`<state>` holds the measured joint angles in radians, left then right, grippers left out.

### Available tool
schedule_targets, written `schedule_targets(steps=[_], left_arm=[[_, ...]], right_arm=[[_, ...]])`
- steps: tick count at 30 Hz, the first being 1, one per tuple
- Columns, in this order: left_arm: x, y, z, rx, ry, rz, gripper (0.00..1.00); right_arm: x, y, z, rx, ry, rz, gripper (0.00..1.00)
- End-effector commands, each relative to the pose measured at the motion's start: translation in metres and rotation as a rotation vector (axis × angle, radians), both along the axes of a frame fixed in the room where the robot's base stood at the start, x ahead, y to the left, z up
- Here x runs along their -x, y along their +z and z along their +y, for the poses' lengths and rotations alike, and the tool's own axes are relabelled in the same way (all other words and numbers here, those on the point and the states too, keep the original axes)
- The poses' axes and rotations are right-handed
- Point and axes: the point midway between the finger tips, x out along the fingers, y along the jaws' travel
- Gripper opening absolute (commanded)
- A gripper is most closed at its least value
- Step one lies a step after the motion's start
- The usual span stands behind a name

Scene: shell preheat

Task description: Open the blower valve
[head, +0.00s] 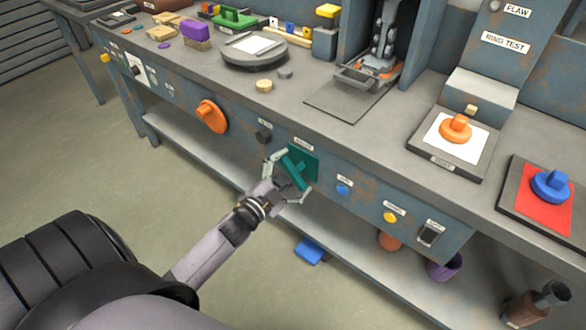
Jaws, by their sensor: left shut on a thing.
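The blower valve looks to be the teal handle (295,171) on a dark green square plate (304,160) on the front panel of the bench. A small label sits above the plate, too small to read surely. My left gripper (287,181) is at the handle, with its fingers on either side, shut on it. The fingers hide part of the handle. My right gripper is not in view.
The bench front (365,195) also carries an orange knob (211,116), a dark knob (264,135), a blue button (342,190), a yellow button (390,217) and a switch (429,233).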

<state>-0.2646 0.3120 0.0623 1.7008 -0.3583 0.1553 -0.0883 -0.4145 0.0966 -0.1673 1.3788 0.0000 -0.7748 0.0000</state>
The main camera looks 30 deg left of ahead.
Motion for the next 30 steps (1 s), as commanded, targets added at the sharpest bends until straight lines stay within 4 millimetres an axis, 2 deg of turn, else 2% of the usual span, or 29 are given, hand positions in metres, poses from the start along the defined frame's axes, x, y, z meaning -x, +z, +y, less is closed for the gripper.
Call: schedule_targets(steps=[12,21,30], left_arm=[[0.0,-0.001,-0.001,-0.392,0.0,-0.031,0.64],[0.0,-0.002,-0.002,-0.633,-0.002,-0.051,0.64],[0.0,-0.002,-0.002,-0.777,-0.002,-0.063,0.64]], right_arm=[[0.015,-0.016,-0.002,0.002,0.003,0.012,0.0],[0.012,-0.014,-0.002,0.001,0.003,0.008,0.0],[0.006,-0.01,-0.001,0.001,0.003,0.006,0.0]])
